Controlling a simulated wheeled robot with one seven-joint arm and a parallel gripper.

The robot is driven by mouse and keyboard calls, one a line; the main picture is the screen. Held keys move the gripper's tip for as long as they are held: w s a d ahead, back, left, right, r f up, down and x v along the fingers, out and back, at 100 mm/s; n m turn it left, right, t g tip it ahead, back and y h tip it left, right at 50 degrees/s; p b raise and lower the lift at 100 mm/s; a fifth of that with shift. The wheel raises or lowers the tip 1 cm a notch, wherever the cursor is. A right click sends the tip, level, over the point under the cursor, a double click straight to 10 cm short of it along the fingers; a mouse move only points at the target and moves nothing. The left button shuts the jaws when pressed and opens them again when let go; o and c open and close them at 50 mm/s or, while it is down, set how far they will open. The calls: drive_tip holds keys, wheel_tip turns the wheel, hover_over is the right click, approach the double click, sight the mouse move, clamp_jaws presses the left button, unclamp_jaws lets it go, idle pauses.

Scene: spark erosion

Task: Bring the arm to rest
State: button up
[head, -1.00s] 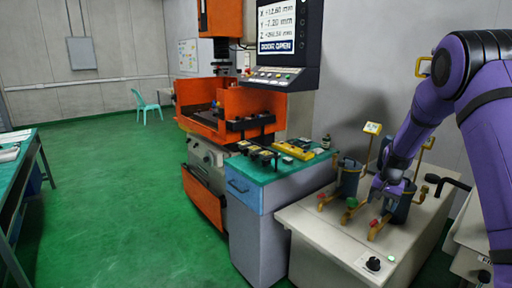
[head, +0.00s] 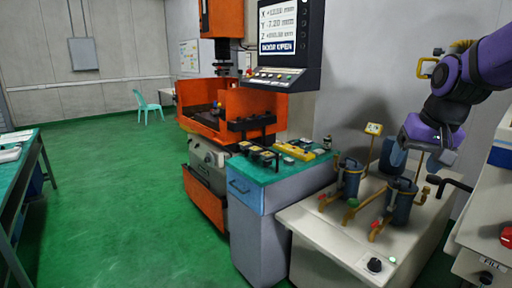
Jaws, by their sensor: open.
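My purple arm comes in from the upper right in the head view. My gripper (head: 421,155) hangs above the pale bench (head: 335,248) on the right, its jaws open, and I see nothing held in it. Below it stand two dark canisters with yellow-brown pipes: the right canister (head: 401,203) and the left canister (head: 350,180). The gripper is apart from the right canister, above it. My wrist and forearm cover part of the wall behind.
A teal-topped cabinet (head: 258,197) with small parts stands left of the bench. Behind it is the orange machine (head: 205,122) with its display (head: 283,28). A white unit with a red button (head: 507,237) is at the right edge. The green floor (head: 115,210) at left is clear.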

drive_tip(key=s+a+r+n+t, duration=0.1)
drive_tip(key=s+a+n, duration=0.1)
drive_tip(key=s, duration=1.7)
drive_tip(key=shift+a+r+n+t+h, duration=0.15)
drive_tip(key=shift+a+n+t+h, duration=0.15)
drive_tip(key=shift+a+n, duration=0.15)
